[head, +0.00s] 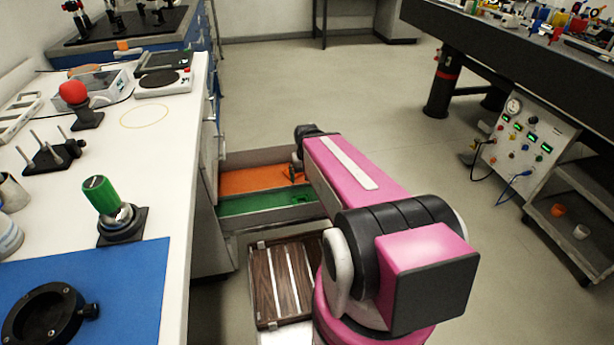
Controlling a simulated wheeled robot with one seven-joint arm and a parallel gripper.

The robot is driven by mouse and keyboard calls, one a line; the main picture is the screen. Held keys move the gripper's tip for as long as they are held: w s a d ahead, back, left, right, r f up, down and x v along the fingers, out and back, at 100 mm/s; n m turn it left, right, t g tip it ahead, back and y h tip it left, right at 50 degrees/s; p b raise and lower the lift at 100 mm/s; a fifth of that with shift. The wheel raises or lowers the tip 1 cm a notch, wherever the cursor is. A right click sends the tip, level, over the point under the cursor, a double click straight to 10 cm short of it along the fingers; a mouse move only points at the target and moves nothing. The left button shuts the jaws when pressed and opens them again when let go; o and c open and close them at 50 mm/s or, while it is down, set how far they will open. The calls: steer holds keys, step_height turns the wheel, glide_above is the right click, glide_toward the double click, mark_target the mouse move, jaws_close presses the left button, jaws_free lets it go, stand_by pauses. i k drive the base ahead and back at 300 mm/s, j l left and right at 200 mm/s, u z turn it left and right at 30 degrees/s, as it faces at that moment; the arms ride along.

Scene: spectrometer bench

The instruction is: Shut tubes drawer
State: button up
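An open drawer (240,157) sticks out to the right from the cabinet under the white bench. Its floor shows an orange section (252,181) at the back and a green section (250,204) in front, with a grey divider between them. I cannot read any label that marks it as the tubes drawer. My pink arm reaches over the right end of the drawer and hides the drawer front. My gripper (295,170) points down there, mostly hidden behind the arm; its finger opening and any contact cannot be made out.
The white bench (165,160) on the left carries a green-knobbed device (108,208), a red-balled stand (78,100) and a blue mat (120,285). A brown slatted panel (264,288) sits low in front of the drawer. Open floor (340,85) lies beyond; an instrument cart (520,145) stands right.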

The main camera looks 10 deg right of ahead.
mark_target(255, 194)
steer(key=l+u, duration=0.15)
steer(key=l, duration=0.3)
steer(key=k+l+u, duration=0.2)
steer(key=l, duration=0.2)
steer(key=l+u, duration=0.15)
steer(key=l, duration=0.3)
steer(key=l+u, duration=0.15)
steer(key=l, duration=0.3)
steer(key=k+l+u, duration=0.2)
steer(key=l, duration=0.15)
steer(key=k+l+u, duration=0.15)
steer(key=l, duration=0.25)
